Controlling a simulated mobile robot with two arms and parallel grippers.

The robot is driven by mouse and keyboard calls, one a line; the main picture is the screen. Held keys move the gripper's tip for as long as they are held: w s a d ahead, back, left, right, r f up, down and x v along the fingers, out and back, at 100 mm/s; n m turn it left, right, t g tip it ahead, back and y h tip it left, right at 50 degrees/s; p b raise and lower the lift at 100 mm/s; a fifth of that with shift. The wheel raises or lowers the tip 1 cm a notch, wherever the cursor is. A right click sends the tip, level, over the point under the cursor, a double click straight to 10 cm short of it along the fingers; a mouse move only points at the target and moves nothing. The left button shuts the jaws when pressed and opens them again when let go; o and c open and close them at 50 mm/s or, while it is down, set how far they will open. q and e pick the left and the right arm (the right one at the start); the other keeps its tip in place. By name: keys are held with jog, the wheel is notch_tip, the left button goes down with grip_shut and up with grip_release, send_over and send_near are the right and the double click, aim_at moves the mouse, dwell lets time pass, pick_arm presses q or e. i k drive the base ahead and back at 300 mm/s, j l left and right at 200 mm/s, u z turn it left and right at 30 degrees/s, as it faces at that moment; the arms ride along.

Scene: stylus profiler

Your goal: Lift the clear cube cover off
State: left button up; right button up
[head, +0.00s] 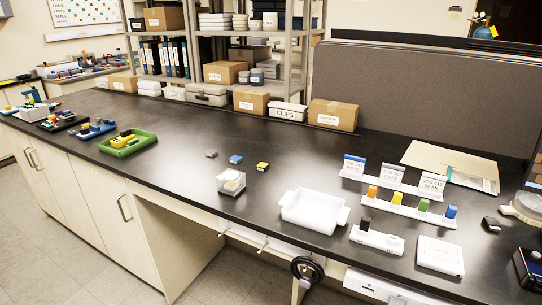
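A small clear cube cover (231,181) stands upright on the black bench top near its front edge, left of the white tray. Something pale with a yellowish part shows dimly inside it, too small to make out. The cover appears to rest on the bench or on a low base; I cannot tell which. Neither of my grippers shows in the head view.
A white tray (313,213) with handles stands right of the cover. Small grey (211,153), blue (236,159) and yellow-black (263,166) blocks lie behind it. Sign holders and coloured blocks (422,205) stand further right. Bench left of the cover is clear.

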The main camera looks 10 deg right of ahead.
aim_at(231, 182)
jog(key=i+j+z, duration=0.15)
jog(key=i, duration=0.25)
jog(key=i+j+z, duration=0.15)
jog(key=i+j, duration=0.2)
jog(key=i, duration=0.05)
